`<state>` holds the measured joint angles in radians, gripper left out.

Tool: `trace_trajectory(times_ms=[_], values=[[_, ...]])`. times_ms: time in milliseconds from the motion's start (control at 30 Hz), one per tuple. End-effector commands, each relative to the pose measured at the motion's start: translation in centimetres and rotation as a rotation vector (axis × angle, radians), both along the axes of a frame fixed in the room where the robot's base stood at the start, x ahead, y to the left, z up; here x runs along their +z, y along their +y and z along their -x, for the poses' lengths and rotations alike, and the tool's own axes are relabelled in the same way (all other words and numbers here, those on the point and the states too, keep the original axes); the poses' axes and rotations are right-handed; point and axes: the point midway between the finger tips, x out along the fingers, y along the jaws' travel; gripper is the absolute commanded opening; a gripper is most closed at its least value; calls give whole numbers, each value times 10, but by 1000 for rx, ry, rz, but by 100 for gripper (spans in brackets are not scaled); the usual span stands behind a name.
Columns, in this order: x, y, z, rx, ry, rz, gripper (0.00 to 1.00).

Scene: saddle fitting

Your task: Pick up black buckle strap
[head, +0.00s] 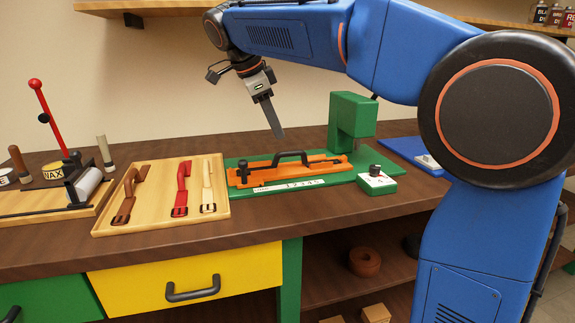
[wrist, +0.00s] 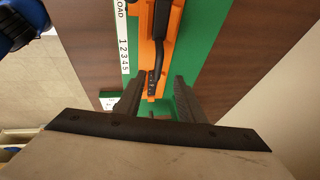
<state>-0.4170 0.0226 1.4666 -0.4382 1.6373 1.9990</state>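The black buckle strap (head: 290,155) lies along an orange fixture (head: 262,178), with its middle arched up. In the wrist view, the strap (wrist: 158,45) runs down the orange fixture (wrist: 146,40), and its holed end lies between my fingers. My gripper (head: 280,134) hangs above the fixture, pointing down, clear of the strap. In the wrist view my gripper (wrist: 158,92) has its two fingers spread apart with nothing held between them. The buckle end is out of the wrist view.
A wooden tray (head: 103,228) with brown, red and cream straps stands left of the green base (head: 340,180). A green press (head: 352,122) rises behind the fixture's right end. A small green box (head: 377,184) with a black knob sits in front. A red-handled lever tool (head: 48,118) is far left.

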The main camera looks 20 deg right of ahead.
Motion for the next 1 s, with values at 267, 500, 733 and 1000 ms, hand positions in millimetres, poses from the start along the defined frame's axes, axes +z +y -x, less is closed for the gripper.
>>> trace_trajectory(times_ms=[267,500,733,1000], values=[[-41,-18,-7,-1,2,0,36],[-55,-24,-10,0,1,0,36],[-79,-37,-12,-1,2,0,36],[-99,-45,-16,1,0,-1,36]])
